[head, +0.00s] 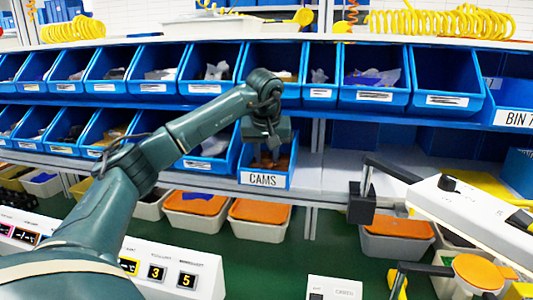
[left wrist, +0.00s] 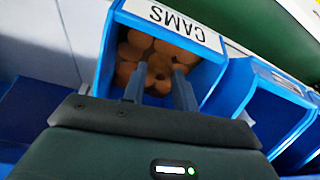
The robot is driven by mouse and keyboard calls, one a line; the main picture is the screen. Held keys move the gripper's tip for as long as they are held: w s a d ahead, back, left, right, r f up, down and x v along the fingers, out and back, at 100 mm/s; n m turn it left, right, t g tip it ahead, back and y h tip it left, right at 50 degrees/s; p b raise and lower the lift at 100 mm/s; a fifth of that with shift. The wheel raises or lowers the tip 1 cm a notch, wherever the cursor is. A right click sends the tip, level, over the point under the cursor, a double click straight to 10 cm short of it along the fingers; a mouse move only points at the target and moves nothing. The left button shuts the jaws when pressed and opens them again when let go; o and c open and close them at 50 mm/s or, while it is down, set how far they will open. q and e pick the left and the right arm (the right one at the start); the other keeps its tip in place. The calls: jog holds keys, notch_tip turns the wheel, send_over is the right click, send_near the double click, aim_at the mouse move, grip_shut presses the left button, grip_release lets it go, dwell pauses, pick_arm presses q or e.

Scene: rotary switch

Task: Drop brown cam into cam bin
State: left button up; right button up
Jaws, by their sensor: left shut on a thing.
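The cam bin is a blue bin labelled CAMS (head: 263,180) on the lower shelf in the head view. Its label also shows upside down in the left wrist view (left wrist: 172,20). Several brown cams lie in it. My left gripper (head: 268,155) is over the bin's open top, pointing down. In the left wrist view its two fingers (left wrist: 160,88) are shut on a brown cam (left wrist: 158,76), seen against the similar cams in the bin. The gap between the held cam and the pile is hard to judge. My right gripper is not in view.
More blue bins (head: 211,90) fill the shelf above and the row left of the cam bin. Bare shelf (head: 345,170) lies to its right. Orange-lidded tubs (head: 258,212) stand below. A white device with a black arm (head: 470,210) stands at the right.

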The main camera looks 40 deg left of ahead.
pick_arm(q)
jog(key=shift+f, duration=0.55)
jog(key=o, duration=0.9)
jog(key=shift+o, duration=0.2)
jog(key=v, duration=1.3)
jog(key=shift+a, duration=0.1)
